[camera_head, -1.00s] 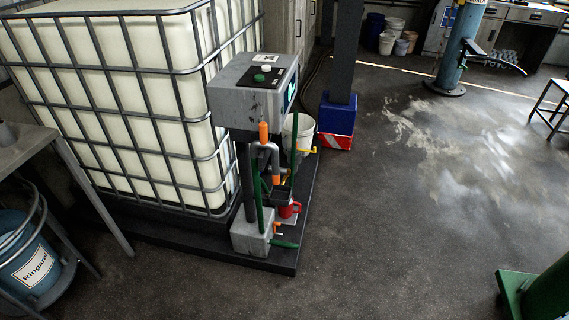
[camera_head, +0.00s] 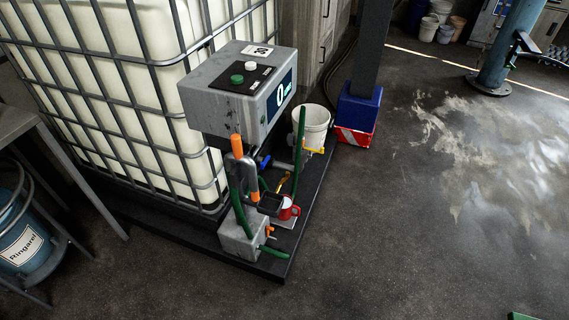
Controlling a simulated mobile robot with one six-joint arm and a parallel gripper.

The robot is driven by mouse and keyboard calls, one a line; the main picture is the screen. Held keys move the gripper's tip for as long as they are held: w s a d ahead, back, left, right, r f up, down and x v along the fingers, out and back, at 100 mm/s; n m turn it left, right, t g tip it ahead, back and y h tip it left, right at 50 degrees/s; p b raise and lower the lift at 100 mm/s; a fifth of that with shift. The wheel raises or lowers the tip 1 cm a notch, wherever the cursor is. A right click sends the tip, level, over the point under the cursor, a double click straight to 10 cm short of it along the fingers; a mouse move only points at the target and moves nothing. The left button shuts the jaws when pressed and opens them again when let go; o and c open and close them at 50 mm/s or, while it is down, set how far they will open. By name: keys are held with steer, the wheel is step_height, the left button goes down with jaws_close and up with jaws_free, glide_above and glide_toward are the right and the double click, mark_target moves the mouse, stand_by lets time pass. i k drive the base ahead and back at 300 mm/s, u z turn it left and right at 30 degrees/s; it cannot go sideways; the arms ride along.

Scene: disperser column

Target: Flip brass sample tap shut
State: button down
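A small brass-coloured tap (camera_head: 284,180) shows low on the dispensing stand, behind the grey and orange nozzle (camera_head: 245,170). It is too small to tell how its lever is turned. A red mug (camera_head: 288,209) stands just below and in front of it, beside a dark tray (camera_head: 269,204). A separate yellow handle (camera_head: 315,150) sits farther back, in front of a white bucket (camera_head: 312,126). My gripper is not in view.
A grey control box (camera_head: 238,92) with green and white buttons overhangs the stand. A caged white tank (camera_head: 120,100) stands behind to the left on a dark platform (camera_head: 245,262). A blue and red post base (camera_head: 358,115) stands behind to the right.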

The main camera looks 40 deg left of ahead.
mark_target(287, 173)
steer(key=i, duration=1.6)
steer(key=z, duration=0.6)
steer(key=k, duration=0.15)
steer(key=u, duration=2.4)
steer(key=k, duration=0.2)
steer(key=u, duration=1.9)
